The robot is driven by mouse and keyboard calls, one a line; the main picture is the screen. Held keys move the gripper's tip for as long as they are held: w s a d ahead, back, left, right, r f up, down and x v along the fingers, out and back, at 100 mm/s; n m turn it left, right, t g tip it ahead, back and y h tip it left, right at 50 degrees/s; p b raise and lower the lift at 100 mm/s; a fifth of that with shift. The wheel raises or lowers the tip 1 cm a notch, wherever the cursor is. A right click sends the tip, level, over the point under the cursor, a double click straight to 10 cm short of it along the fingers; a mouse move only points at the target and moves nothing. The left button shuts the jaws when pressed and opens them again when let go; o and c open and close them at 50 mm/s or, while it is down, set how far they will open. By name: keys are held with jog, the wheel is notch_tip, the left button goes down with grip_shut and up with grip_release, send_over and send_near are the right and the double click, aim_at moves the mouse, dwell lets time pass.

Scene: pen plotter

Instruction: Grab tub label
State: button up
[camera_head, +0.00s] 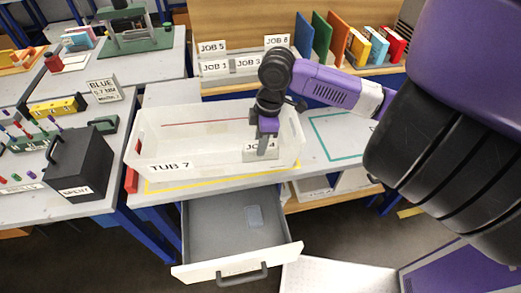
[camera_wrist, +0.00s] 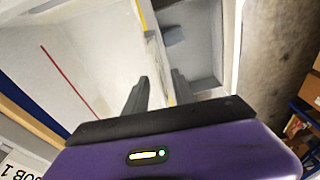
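A clear tub (camera_head: 215,125) stands on the light bench, with "TUB 7" (camera_head: 170,167) on its front wall at the left. A pale label card reading "JOB 4" (camera_head: 252,155) is at the right of that front wall, partly covered by my gripper. My gripper (camera_head: 264,146) points down at this card in the head view. In the wrist view my gripper (camera_wrist: 160,78) has its two dark fingers apart, one on each side of the tub's front wall and label edge (camera_wrist: 154,45). Nothing looks clamped; whether a finger touches the card I cannot tell.
An open drawer (camera_head: 205,221) with a small flat grey-blue item (camera_head: 254,216) lies below the tub. Yellow and teal outlines mark the bench. Job cards (camera_head: 215,68) and coloured folders (camera_head: 322,38) stand behind. A black box (camera_head: 80,165) stands at the left.

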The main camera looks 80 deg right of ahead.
jog(key=shift+c, duration=0.2)
grip_shut()
jog(key=shift+r, duration=0.15)
